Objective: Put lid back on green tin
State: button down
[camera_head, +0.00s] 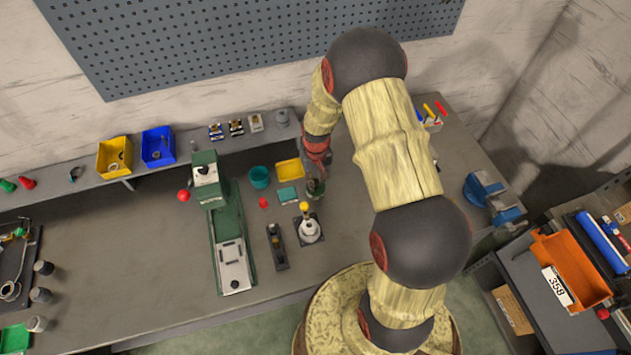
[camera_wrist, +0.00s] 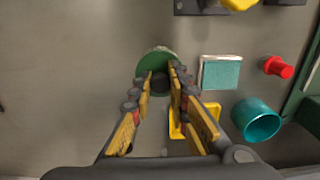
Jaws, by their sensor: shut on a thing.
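In the wrist view, my gripper (camera_wrist: 160,88) is shut on a small dark round part, which looks like the knob of a lid. A round green thing (camera_wrist: 151,63) lies right at the fingertips, with a pale edge at its far side. It looks like the green tin or its lid; the fingers hide much of it. In the head view, my gripper (camera_head: 317,178) points down at the bench over this green thing (camera_head: 317,194). I cannot tell whether lid and tin touch.
A teal cup (camera_head: 260,177), a teal square block (camera_head: 287,195), a yellow tray (camera_head: 289,169) and a red piece (camera_head: 263,203) stand close by on the left. A blue vise (camera_head: 494,196) is at right.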

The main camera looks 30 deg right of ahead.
jog(key=c, duration=1.7)
grip_release()
jog(key=shift+o, duration=0.3)
jog(key=o, duration=0.4)
jog(key=shift+o, duration=0.5)
jog(key=shift+r+p, duration=2.1)
jog(key=shift+r, duration=1.45)
